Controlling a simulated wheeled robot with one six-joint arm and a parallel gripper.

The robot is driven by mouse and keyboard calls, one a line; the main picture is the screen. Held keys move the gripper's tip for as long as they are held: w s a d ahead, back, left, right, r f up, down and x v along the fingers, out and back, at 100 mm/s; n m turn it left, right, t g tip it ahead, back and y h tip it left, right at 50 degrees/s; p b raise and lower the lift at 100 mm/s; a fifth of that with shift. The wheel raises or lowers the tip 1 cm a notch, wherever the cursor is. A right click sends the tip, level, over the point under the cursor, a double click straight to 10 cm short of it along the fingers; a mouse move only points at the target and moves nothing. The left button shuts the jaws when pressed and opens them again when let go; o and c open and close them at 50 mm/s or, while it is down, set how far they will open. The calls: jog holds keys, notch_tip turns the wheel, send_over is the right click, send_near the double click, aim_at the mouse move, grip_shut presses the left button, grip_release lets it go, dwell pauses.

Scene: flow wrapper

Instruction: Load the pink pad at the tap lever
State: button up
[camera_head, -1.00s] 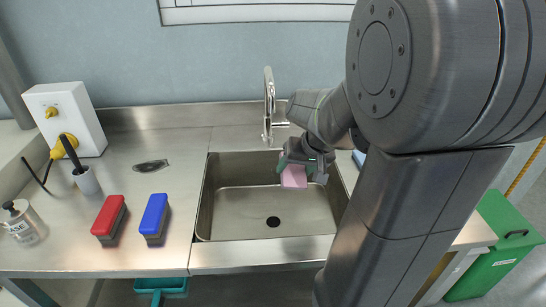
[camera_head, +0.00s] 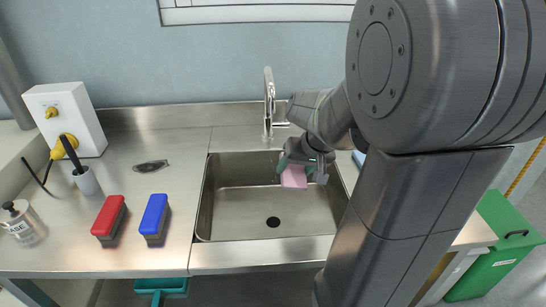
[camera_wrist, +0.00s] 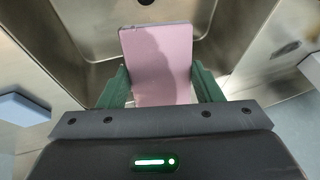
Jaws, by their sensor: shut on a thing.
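The pink pad (camera_head: 293,178) is held between the fingers of my gripper (camera_head: 300,168) over the sink basin. In the wrist view the pad (camera_wrist: 158,62) stands out flat and pink between the two green fingers of my gripper (camera_wrist: 160,88), which are shut on it. The tap (camera_head: 268,103) rises behind the basin at its back edge, just left of my wrist.
The steel sink (camera_head: 225,215) has a drain at its bottom. A red brush (camera_head: 109,215) and a blue brush (camera_head: 154,214) lie on the counter left of it. A blue item (camera_wrist: 22,108) lies beside the sink. A green bin (camera_head: 500,250) stands at right.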

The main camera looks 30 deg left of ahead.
jog(key=s+d+r+p, duration=0.2)
jog(key=d+r, duration=0.2)
jog(key=shift+d, duration=0.35)
dwell(0.8)
